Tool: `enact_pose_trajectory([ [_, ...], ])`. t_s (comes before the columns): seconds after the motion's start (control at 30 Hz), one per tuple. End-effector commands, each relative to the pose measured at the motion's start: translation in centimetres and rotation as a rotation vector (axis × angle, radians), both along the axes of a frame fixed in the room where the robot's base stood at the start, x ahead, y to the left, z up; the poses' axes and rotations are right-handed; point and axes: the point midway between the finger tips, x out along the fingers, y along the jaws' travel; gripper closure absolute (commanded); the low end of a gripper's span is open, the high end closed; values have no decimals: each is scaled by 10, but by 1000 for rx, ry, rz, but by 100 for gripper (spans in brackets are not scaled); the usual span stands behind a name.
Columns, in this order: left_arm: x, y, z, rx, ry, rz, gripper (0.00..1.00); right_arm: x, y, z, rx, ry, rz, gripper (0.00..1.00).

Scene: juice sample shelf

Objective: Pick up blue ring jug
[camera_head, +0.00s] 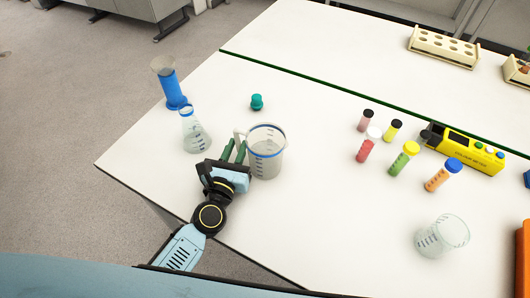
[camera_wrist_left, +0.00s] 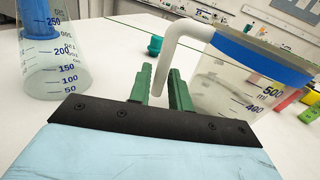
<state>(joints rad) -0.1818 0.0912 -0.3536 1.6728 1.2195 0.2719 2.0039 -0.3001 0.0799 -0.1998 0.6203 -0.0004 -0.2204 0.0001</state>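The blue ring jug (camera_head: 265,160) is a clear graduated jug with a blue band round its rim, upright on the white table; it also shows in the left wrist view (camera_wrist_left: 235,85). Its white handle (camera_wrist_left: 190,30) points left and hangs down. My left gripper (camera_head: 234,152) is at the handle side of the jug, its green fingers apart. In the left wrist view the gripper (camera_wrist_left: 162,88) has the handle's lower end between its fingers, with no clear grip on it. My right gripper is not in view.
A conical flask (camera_head: 194,138) and a blue cylinder (camera_head: 172,90) stand left of the jug. A teal stopper (camera_head: 257,102) lies behind it. Several capped tubes, a yellow device (camera_head: 465,150) and an empty beaker (camera_head: 442,236) are to the right. The table front right of the jug is clear.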

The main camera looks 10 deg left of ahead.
Motion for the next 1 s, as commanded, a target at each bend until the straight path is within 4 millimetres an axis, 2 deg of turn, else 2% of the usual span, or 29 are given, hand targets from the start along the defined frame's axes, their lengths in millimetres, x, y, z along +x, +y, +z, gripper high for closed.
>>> enact_pose_trajectory([
  [0.13, 14, -2, 0, -1, 0, -1, 80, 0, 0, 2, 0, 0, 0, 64],
  [0.37, 15, -2, -1, -1, 1, -1, 80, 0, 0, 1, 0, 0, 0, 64],
  [0.53, 15, -2, -1, -1, 1, -1, 100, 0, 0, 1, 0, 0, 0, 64],
  [1.0, 15, -2, 1, -2, -2, 0, 100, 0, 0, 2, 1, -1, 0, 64],
])
